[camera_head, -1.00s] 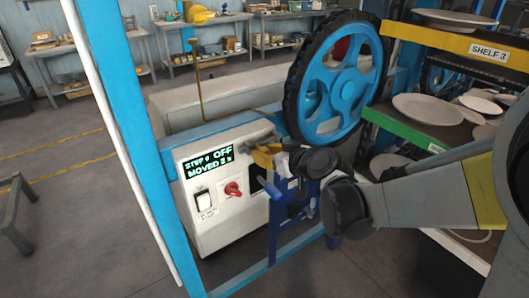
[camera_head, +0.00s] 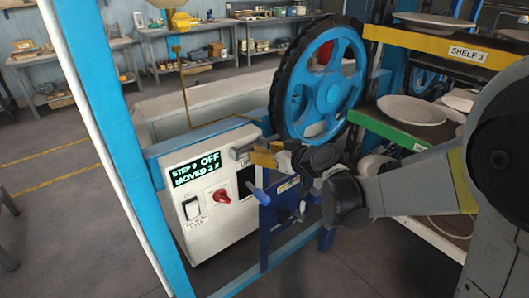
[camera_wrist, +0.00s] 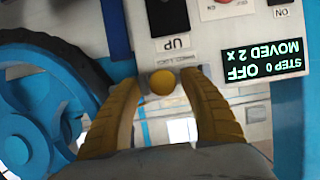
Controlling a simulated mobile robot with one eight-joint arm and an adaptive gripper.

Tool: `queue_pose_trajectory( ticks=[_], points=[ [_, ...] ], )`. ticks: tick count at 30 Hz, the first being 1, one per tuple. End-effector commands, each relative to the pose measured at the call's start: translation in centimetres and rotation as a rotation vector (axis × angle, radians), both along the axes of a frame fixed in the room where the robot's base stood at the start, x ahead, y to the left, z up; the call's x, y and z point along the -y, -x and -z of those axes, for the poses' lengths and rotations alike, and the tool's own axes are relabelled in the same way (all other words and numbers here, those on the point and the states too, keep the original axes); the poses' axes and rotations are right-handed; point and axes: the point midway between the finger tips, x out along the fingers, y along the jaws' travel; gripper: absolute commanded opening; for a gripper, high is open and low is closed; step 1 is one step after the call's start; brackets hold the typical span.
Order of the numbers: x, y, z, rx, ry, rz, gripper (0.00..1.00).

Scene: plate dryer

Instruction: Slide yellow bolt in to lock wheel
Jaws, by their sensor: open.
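The yellow bolt shows its round knob end (camera_wrist: 162,82) in the wrist view, on a small grey metal mount below the panel's UP label. My gripper (camera_wrist: 164,76) is open, with one yellow finger on each side of the knob; I cannot tell whether either touches it. In the head view, my gripper (camera_head: 263,158) is at the right end of the white control box, and the bolt cannot be made out there. The blue wheel (camera_head: 328,92) with a black tyre stands just behind and above my gripper; part of it shows at left in the wrist view (camera_wrist: 35,105).
The white control box (camera_head: 215,222) has a display (camera_head: 196,173) reading OFF, a red knob (camera_head: 220,196) and a rocker switch (camera_head: 191,208). Shelves with plates (camera_head: 411,110) are at right. Open floor lies left.

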Motion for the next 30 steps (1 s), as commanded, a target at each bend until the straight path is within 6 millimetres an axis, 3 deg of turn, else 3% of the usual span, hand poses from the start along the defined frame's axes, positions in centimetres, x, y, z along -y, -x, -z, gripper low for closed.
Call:
queue_pose_trajectory(
  ticks=[5, 18, 30],
  points=[
    [1.1, 1.5, -0.8, 0.000, -0.001, 0.004, 0.51],
    [5.6, 8.1, -4.1, 0.000, 0.001, 0.004, 0.51],
    [6.2, 9.1, -4.6, 0.000, 0.001, 0.002, 0.51]
  ],
)
